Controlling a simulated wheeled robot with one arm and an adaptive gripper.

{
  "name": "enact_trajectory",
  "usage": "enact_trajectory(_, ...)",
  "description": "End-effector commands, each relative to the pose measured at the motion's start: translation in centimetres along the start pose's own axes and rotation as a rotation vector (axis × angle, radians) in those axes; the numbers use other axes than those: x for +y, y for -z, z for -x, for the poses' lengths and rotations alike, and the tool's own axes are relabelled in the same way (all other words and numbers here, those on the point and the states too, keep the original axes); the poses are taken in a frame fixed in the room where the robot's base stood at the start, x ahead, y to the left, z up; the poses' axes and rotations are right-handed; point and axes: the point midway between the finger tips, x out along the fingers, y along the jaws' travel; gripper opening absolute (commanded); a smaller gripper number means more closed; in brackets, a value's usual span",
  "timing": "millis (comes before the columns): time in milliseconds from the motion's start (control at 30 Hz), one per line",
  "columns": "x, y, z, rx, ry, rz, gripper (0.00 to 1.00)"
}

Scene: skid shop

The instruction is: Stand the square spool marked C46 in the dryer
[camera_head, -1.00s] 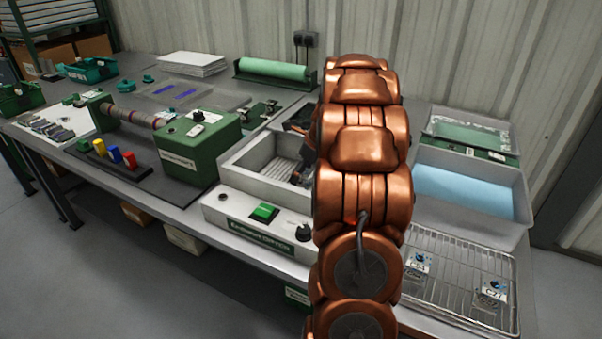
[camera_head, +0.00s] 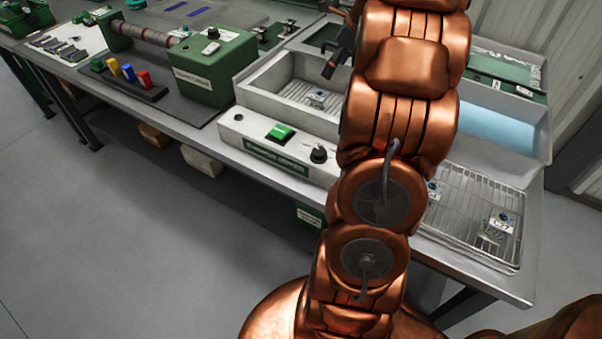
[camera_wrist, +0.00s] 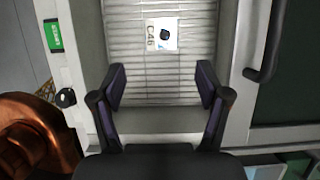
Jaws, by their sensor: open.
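The square spool marked C46 (camera_wrist: 161,34) rests on the slatted floor of the dryer, its pale marked face and a dark round part toward the wrist camera. In the head view the same spool (camera_head: 317,98) shows small inside the dryer (camera_head: 262,88), a pale open-topped box with a green button and black knob on its front. My gripper (camera_wrist: 162,85) is open and empty above the dryer, its fingers apart from the spool. In the head view my gripper (camera_head: 334,60) is partly hidden by my arm.
Right of the dryer, a wire rack (camera_head: 470,215) holds other small marked pieces, one (camera_head: 497,225) near its right end. A tray with a blue interior (camera_head: 500,125) stands behind it. A green machine (camera_head: 215,68) stands left of the dryer. The dryer's walls surround the spool.

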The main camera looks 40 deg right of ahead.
Motion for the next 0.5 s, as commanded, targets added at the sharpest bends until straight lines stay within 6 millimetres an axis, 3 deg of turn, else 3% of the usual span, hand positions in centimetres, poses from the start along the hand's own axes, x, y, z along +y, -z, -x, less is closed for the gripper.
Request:
enact_trajectory(67, 0.9, -0.5, -0.1, 0.006, -0.009, 0.041, 0.75)
enact_trajectory(167, 4.0, -1.5, -0.7, 0.028, -0.041, 0.171, 0.75)
enact_trajectory(333, 13.0, -3.2, -1.8, 0.079, -0.137, 0.568, 0.75)
enact_trajectory(500, 22.1, -2.6, -2.4, 0.115, -0.253, 1.004, 0.75)
